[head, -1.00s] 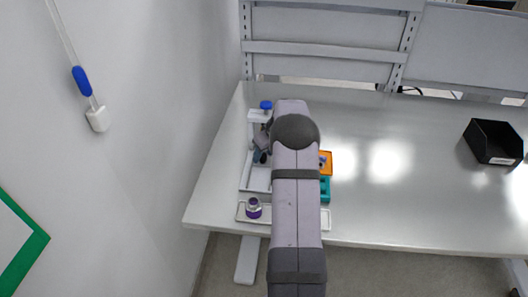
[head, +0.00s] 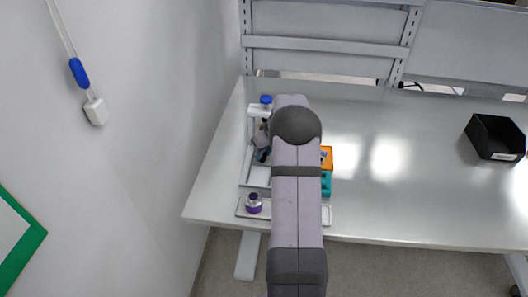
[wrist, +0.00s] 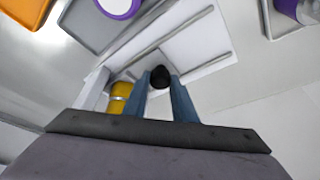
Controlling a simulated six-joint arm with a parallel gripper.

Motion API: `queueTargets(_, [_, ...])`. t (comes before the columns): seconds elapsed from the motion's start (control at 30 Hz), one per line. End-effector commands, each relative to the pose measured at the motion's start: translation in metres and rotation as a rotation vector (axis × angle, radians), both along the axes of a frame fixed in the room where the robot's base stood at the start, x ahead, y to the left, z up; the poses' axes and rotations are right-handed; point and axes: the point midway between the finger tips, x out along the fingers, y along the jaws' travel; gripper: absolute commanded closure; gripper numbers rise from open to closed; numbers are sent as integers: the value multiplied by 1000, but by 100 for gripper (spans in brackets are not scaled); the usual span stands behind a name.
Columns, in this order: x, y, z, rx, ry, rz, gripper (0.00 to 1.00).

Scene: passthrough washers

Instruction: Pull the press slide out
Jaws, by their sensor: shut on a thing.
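The white press (head: 258,112) stands at the left of the table, with a blue knob (head: 266,100) on top and a pale base (head: 257,176). My gripper (head: 262,150) is low in front of its upright, partly hidden by my arm. In the wrist view my blue-grey fingers (wrist: 166,92) are closed around a small round black knob (wrist: 160,78). The knob lies over the pale press base with its rails (wrist: 190,45). A yellow cylinder (wrist: 120,97) shows beside the left finger. How far the slide is out cannot be told.
A tray (head: 282,213) with a purple-ringed part (head: 254,204) lies at the front. An orange bin (head: 327,157) and a teal bin (head: 326,183) stand right of my arm. A black bin (head: 494,137) stands far right. The wall is close on the left; the table's middle right is clear.

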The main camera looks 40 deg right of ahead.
Motion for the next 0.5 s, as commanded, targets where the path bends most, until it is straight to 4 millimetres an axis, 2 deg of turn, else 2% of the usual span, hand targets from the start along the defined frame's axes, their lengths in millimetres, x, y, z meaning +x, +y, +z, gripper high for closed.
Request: queueTargets(0.5, [-54, 55, -2, -1, -2, 2, 100])
